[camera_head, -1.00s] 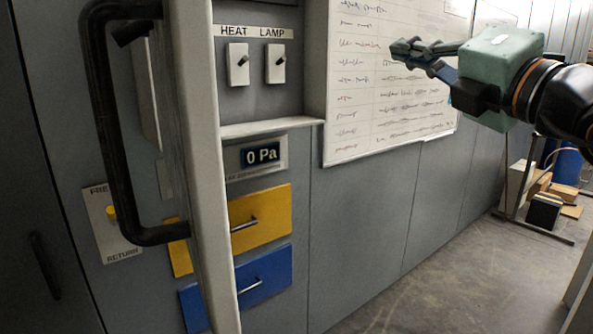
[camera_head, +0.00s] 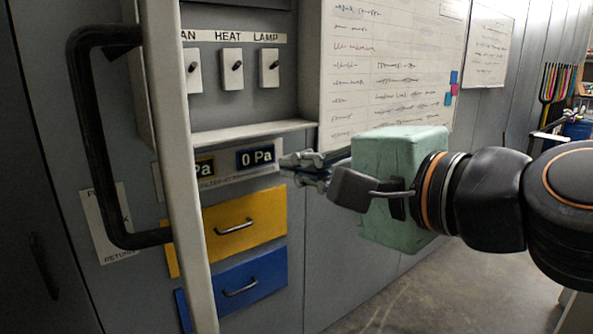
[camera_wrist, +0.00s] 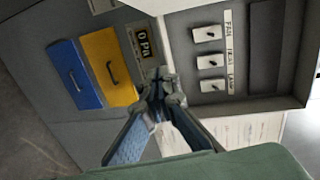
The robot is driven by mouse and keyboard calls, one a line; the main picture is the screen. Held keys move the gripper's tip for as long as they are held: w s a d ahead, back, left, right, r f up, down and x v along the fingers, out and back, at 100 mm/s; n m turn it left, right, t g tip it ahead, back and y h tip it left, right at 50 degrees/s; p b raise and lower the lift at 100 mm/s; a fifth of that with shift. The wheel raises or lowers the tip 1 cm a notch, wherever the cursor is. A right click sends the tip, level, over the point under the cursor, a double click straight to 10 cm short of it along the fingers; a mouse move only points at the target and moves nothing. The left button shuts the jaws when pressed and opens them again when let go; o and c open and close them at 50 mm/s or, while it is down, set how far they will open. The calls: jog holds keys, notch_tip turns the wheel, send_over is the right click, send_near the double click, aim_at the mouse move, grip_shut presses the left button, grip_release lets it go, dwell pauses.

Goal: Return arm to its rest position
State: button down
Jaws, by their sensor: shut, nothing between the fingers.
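My gripper (camera_head: 287,166) is in the middle of the head view, in front of the grey cabinet wall and just right of the 0 Pa display. Its fingers point left and are closed together with nothing between them. In the wrist view my gripper (camera_wrist: 160,78) shows its two fingers meeting at the tips. My green wrist housing and dark arm reach in from the right. I see no contact between the fingers and the panel.
A black door handle (camera_head: 88,140) on a pale frame stands at left. The wall carries heat lamp switches (camera_head: 269,68), a 0 Pa display (camera_head: 257,156), a yellow drawer (camera_head: 262,215) and a blue drawer (camera_head: 262,278). A whiteboard (camera_head: 400,60) hangs behind. Floor at lower right is clear.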

jog(key=s+d+f+n+g+h, duration=0.2)
jog(key=d+f+n+h, duration=0.1)
jog(key=f, duration=0.5)
jog(key=s+d+f+n+g+h, duration=0.2)
jog(key=d+f, duration=0.4)
jog(key=f, duration=0.3)
jog(key=s+d+f+n+g+h, duration=0.2)
jog(key=d+f+n+g+h, duration=0.1)
jog(key=f, duration=0.5)
jog(key=shift+s+d+f+n+h+p, duration=0.15)
jog(key=shift+s+d+n+h+p, duration=0.2)
jog(key=shift+d+n+h, duration=0.5)
jog(key=shift+a+n, duration=0.25)
jog(key=shift+a, duration=0.05)
